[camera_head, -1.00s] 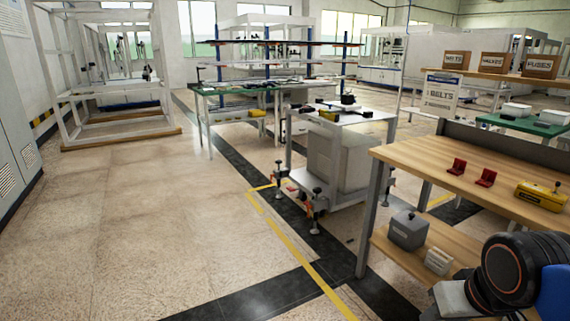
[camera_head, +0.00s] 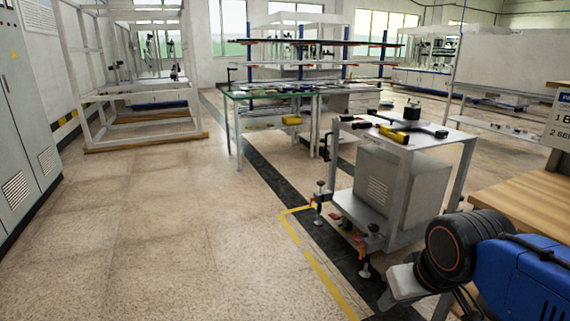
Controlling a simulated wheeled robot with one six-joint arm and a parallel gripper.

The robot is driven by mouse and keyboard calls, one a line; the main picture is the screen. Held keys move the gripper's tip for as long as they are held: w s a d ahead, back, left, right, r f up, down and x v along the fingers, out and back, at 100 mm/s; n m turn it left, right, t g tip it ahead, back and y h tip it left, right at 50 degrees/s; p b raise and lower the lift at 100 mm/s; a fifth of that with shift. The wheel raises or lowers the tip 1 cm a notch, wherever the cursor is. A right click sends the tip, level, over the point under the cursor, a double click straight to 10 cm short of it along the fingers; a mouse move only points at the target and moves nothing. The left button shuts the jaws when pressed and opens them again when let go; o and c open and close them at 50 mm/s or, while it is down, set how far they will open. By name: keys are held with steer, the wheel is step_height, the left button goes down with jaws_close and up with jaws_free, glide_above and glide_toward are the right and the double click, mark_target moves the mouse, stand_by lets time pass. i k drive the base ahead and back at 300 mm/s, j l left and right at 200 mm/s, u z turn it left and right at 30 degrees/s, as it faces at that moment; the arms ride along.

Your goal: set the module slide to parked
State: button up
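I cannot make out for certain which part is the module slide. A grey wheeled cart (camera_head: 352,207) stands right of centre, with a boxed unit on its lower shelf. On its top lie dark bar-like parts (camera_head: 426,129), a yellow piece (camera_head: 393,134) and a round black knob (camera_head: 412,112). They are too small to read a slide position from. My arm, with a black joint and blue link, shows at the lower right, well in front of the cart. My gripper fingers are not in the picture.
A wooden bench (camera_head: 525,205) stands close at the right, partly behind my arm. A green-topped table (camera_head: 262,95) stands behind the cart. A grey cabinet (camera_head: 28,130) is at the left, and a white frame (camera_head: 135,95) at the back left. The floor (camera_head: 170,230) between is clear.

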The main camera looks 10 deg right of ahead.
mark_target(411, 119)
steer(key=i+l+z, duration=0.1)
steer(key=i+z, duration=0.4)
steer(key=i, duration=0.25)
steer(key=i+j+z, duration=0.2)
steer(key=i+z, duration=0.3)
steer(key=i, duration=0.2)
